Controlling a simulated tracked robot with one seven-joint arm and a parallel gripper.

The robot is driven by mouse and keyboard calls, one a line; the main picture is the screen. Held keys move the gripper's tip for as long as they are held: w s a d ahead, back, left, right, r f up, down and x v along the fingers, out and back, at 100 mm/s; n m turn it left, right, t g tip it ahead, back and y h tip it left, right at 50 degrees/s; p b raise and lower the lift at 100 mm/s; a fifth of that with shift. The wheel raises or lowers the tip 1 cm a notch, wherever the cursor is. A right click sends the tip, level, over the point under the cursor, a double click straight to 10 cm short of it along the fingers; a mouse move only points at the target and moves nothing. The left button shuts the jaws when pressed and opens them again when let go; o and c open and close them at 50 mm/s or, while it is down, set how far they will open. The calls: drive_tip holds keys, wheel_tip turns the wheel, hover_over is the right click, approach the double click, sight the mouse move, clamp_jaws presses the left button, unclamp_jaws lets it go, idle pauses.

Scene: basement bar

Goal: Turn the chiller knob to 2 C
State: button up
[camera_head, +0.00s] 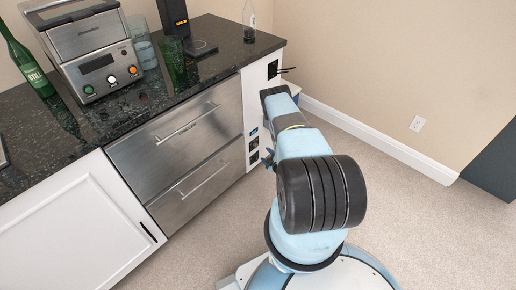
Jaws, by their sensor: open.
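The stainless-steel chiller (190,138) with two drawers is built in under the dark counter. On the narrow white strip right of its drawers is a small control panel (253,144) with a bluish display and dark round parts. Which of them is the knob, and where it points, is too small to tell. My gripper (266,159) seems to be the dark fingers showing left of my forearm, just right of the panel. They look apart from the panel, open and empty. My forearm hides much of the gripper.
Dark prongs stick out near the cabinet's end (285,70). Carpet (420,230) is clear at the right.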

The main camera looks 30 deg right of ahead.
sight(257, 146)
drive_tip(key=x, duration=1)
drive_tip(key=shift+a, duration=0.15)
drive_tip(key=c, duration=1)
drive_tip(key=shift+s, duration=0.1)
drive_tip(key=shift+c, duration=0.2)
drive_tip(key=m+g+y, duration=0.1)
drive_tip(key=m, duration=0.2)
drive_tip(key=shift+r+y, duration=0.1)
drive_tip(key=shift+y, duration=0.2)
drive_tip(key=m+y, duration=0.1)
drive_tip(key=m, duration=0.1)
drive_tip(key=m+g+y, duration=0.1)
drive_tip(key=shift+d+m+g, duration=0.3)
drive_tip(key=shift+d+m, duration=0.05)
drive_tip(key=shift+m, duration=0.05)
